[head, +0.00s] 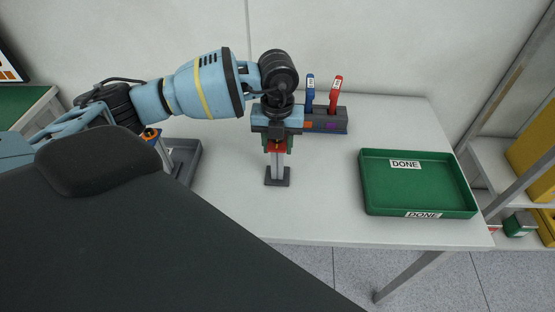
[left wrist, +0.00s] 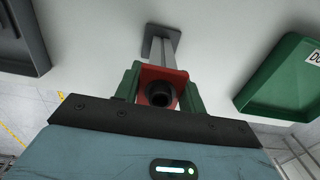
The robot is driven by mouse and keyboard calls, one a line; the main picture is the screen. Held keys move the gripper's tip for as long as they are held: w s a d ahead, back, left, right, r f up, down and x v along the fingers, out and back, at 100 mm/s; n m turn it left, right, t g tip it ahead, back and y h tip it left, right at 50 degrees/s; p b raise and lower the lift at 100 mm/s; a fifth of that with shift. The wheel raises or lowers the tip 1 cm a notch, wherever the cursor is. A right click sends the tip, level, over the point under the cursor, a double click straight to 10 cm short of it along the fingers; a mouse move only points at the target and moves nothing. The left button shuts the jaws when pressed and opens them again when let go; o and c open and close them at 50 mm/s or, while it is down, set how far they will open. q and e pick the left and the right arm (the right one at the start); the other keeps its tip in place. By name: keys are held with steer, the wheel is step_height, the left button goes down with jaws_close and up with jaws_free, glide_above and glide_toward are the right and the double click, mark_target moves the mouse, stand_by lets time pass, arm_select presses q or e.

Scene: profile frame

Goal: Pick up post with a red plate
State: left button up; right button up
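The post with a red plate stands upright on the white table in the head view, its grey shaft (head: 277,168) rising from a dark square base. In the left wrist view its red plate (left wrist: 152,77) has a dark round part in front, and the base is at the top. My left gripper (head: 277,146) comes down over the post's top from above. Its green fingers, seen in the left wrist view (left wrist: 160,90), lie against both sides of the red plate with no clear gap. The base appears to rest on the table. My right gripper is not in view.
A green tray (head: 420,190) marked DONE stands empty at the right. A dark grey tray (head: 190,172) lies at the left, partly hidden. Behind the gripper, a holder (head: 325,122) bears a blue and a red upright item. Table between post and green tray is clear.

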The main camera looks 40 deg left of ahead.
arm_select(q)
jaws_close()
steer(key=shift+r, duration=0.1)
steer(key=shift+r, duration=0.6)
steer(key=shift+s+r, duration=0.15)
steer(key=shift+r, duration=0.45)
steer(key=shift+s+r, duration=0.15)
steer(key=shift+r, duration=0.45)
steer(key=s+d+r, duration=0.1)
steer(key=s+d, duration=0.1)
steer(key=s, duration=1.3)
steer(key=shift+d+r, duration=0.15)
steer(key=shift+d, duration=0.05)
steer(key=shift+s, duration=0.1)
